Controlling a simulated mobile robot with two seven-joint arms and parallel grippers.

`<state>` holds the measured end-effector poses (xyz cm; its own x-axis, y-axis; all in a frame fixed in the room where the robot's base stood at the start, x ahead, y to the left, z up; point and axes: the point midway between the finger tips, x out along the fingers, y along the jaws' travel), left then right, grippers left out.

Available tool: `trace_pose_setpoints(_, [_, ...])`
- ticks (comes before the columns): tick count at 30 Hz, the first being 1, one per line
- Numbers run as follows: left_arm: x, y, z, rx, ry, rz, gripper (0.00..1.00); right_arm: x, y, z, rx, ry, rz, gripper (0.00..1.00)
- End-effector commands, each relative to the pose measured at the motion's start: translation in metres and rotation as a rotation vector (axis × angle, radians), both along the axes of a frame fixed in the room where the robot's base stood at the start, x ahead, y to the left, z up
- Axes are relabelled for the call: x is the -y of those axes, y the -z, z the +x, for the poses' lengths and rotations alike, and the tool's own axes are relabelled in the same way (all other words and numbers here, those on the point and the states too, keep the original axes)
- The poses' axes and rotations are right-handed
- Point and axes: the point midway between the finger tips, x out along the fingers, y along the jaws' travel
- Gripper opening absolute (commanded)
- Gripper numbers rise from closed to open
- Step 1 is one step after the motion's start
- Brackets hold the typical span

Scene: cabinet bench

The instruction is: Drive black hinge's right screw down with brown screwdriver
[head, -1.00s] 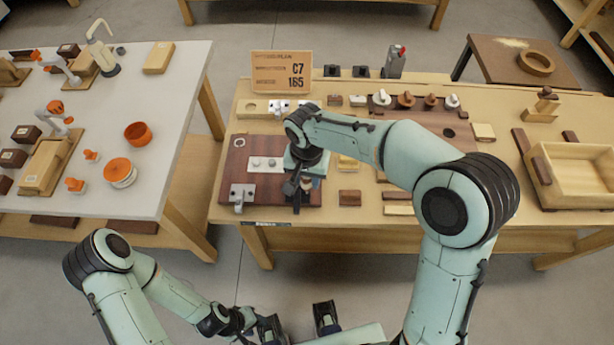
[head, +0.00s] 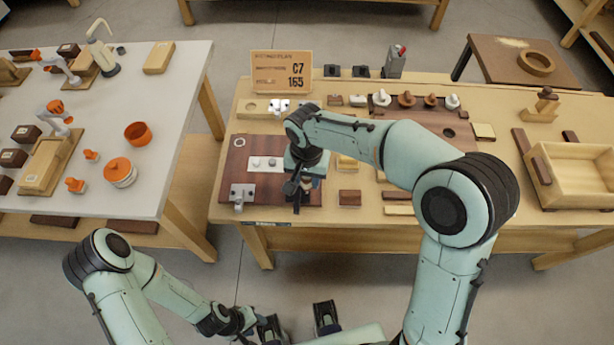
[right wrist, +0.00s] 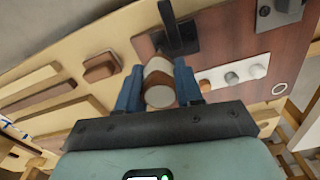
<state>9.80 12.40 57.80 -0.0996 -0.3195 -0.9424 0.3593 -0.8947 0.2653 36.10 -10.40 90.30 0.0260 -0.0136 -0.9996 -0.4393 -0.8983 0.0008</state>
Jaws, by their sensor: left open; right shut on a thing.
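My right gripper (head: 303,182) is over the right part of the dark red-brown board (head: 225,185). In the right wrist view its blue fingers (right wrist: 160,90) are shut on the brown screwdriver (right wrist: 158,72), a brown and pale cylinder seen nearly end-on. The black hinge (right wrist: 182,40) lies just beyond the fingers, a dark plate with an upright black part. In the head view my gripper mostly covers it. The hinge's right screw and the screwdriver's tip are hidden, so contact cannot be told. My left gripper (head: 298,324) is open and empty, low in front of the bench.
A grey hinge (head: 242,194) and a pale strip with round knobs (head: 266,163) are on the same board. A rack with brown and white handles (head: 405,99) stands behind right. Small wooden blocks (head: 349,198) lie right of the board. A sign (head: 282,72) stands at the back.

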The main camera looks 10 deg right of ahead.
Motion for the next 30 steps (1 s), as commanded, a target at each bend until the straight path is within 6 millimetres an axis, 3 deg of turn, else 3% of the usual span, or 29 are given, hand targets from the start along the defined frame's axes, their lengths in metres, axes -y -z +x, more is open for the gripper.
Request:
trace_pose_setpoints(22, [0.0000, 0.0050, -0.0019, -0.002, 0.000, 0.000, 0.43, -0.0002, 0.0072, 0.0001, 0.000, 0.022, 0.001, 0.00])
trace_pose_setpoints(26, [0.0000, 0.0050, -0.0019, -0.002, 0.000, 0.000, 0.43, -0.0003, 0.0073, 0.0001, 0.000, 0.133, 0.000, 0.00])
trace_pose_setpoints(30, [0.0000, 0.0050, -0.0019, -0.002, 0.000, 0.000, 0.43, -0.0006, 0.0073, 0.0002, 0.001, 0.364, -0.001, 0.00])
